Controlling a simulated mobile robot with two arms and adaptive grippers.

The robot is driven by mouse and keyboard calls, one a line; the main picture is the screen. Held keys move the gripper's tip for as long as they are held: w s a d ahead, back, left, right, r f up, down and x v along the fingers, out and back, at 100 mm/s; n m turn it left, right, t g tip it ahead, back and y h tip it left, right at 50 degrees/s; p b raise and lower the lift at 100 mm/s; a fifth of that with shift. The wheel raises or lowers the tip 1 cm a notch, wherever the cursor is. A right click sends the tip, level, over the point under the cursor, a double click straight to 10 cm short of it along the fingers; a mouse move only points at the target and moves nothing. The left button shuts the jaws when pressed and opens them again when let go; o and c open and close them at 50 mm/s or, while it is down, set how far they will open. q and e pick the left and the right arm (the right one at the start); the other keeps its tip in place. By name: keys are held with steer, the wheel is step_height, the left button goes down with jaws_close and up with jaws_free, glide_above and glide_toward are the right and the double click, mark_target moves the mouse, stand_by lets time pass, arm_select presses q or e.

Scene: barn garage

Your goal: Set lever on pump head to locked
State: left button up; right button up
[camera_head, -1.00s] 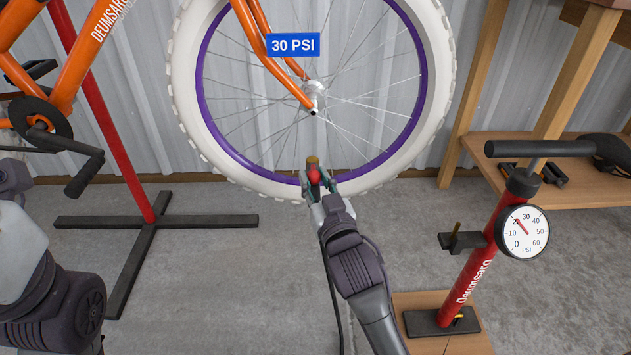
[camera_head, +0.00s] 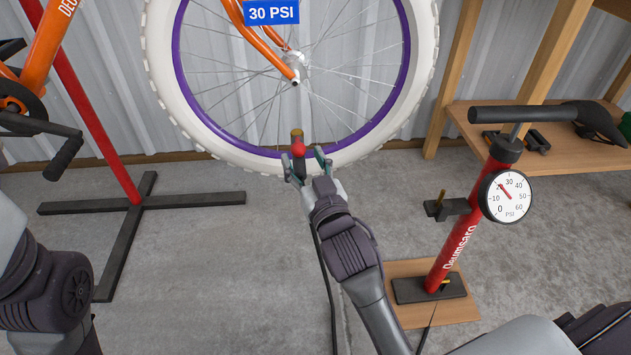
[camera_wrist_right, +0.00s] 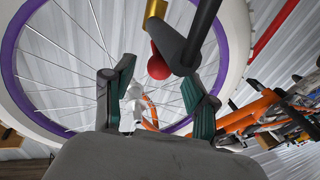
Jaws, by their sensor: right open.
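The pump head, with a brass-coloured end (camera_head: 297,135), a red ball (camera_head: 298,148) on its lever and a dark body, is at the bottom of the white tire (camera_head: 235,160). My right gripper (camera_head: 304,157) is open, its fingers on either side of the pump head's lower part. In the right wrist view, the black pump head (camera_wrist_right: 186,42) and red ball (camera_wrist_right: 158,67) show between and beyond the spread fingers (camera_wrist_right: 160,80). I cannot tell whether a finger touches it. My left arm shows at the left edge; its gripper is out of view.
The red floor pump (camera_head: 460,240) with its dial gauge (camera_head: 507,197) stands on a wooden board at right. A wooden shelf (camera_head: 465,125) is behind it. A red stand (camera_head: 125,180) with dark feet is at left. A dark hose runs down beside my right arm. Concrete floor is open between.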

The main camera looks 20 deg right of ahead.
steer(key=s, duration=0.9)
steer(key=shift+s+f, duration=0.3)
steer(key=shift+f, duration=0.1)
